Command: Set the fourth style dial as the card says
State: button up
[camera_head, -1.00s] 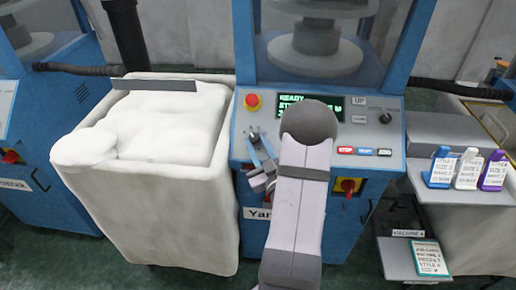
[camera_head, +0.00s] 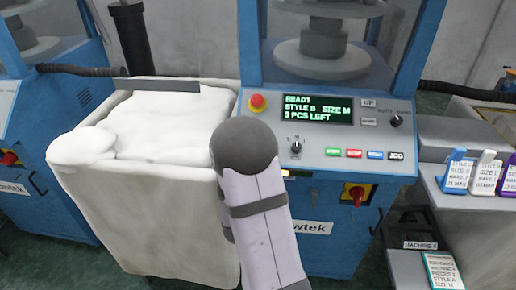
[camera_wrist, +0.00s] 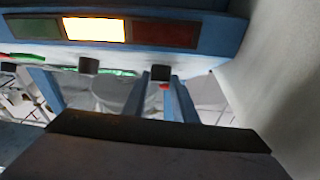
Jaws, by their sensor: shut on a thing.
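In the head view, the machine's screen (camera_head: 318,109) reads READY, STYLE B, SIZE M, 3 PCS LEFT. A card (camera_head: 445,271) at the lower right shows STYLE A and SIZE M. One small dark dial (camera_head: 296,147) shows uncovered on the sloped panel, its lettering too small to read. My gripper is hidden there behind my own forearm. In the wrist view, my gripper's blue fingers (camera_wrist: 161,92) are on either side of a dark dial knob (camera_wrist: 160,73) and shut on it. Its pointer and markings cannot be seen.
A red emergency button (camera_head: 257,102) stands at the panel's left. Coloured push buttons (camera_head: 354,153) and another knob (camera_head: 397,120) lie to the right. A white fabric-filled bin (camera_head: 165,190) stands close at left. Upright tags (camera_head: 457,172) stand on the right shelf.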

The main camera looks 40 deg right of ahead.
dwell(0.4)
jog(key=o, duration=1)
jog(key=shift+o, duration=0.2)
jog(key=p+v, duration=0.6)
jog(key=v, duration=0.1)
jog(key=shift+a, duration=0.15)
